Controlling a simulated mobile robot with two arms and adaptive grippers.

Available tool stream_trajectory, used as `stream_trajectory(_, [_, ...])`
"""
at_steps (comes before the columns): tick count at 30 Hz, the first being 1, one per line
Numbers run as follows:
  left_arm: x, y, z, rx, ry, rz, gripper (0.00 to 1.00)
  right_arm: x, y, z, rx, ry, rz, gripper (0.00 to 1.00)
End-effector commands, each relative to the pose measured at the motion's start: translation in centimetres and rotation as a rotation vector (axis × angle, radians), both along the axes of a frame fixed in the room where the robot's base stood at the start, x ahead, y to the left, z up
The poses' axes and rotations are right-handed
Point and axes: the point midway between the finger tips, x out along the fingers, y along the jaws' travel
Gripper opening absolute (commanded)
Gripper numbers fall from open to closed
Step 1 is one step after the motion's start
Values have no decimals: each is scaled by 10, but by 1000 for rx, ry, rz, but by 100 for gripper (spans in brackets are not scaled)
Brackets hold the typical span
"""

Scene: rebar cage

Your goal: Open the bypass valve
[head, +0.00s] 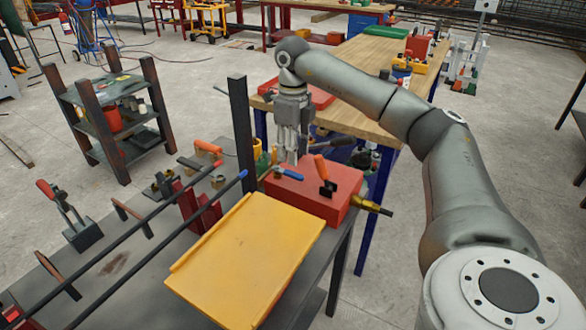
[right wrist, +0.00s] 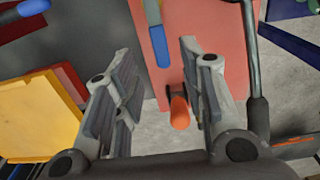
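A red box (head: 335,196) stands at the far end of the dark bench. An orange lever handle (head: 321,167) rises from its top, and a blue lever handle (head: 288,172) lies near its left part. Which lever is the bypass valve I cannot tell. My right gripper (head: 289,157) points down above the box's left part, close to the blue handle. In the right wrist view its fingers (right wrist: 157,75) are apart with nothing between them in grip. The orange handle (right wrist: 180,112) shows near the right finger, and the blue handle (right wrist: 158,40) shows beyond the fingertips. My left gripper is out of view.
A yellow panel (head: 245,260) lies in front of the red box. A dark upright post (head: 242,130) stands left of the gripper. Long dark bars (head: 150,215) run over the bench. A brass fitting (head: 370,205) sticks out at the box's right. A wooden-topped table (head: 360,65) stands behind.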

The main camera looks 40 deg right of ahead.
Motion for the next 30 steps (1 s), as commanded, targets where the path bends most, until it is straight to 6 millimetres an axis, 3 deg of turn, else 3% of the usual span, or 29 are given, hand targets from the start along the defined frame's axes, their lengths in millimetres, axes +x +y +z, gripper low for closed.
stream_trajectory(3, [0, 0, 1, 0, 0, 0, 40, -1, -1, -24, -1, 5, -1, 38])
stream_trajectory(9, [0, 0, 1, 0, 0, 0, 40, -1, 0, -50, -1, 2, 0, 38])
stream_trajectory(21, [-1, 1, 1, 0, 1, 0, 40, 0, 0, -60, 0, 0, 0, 38])
stream_trajectory(30, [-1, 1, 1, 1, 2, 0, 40, 0, 0, -60, 0, 0, 0, 2])
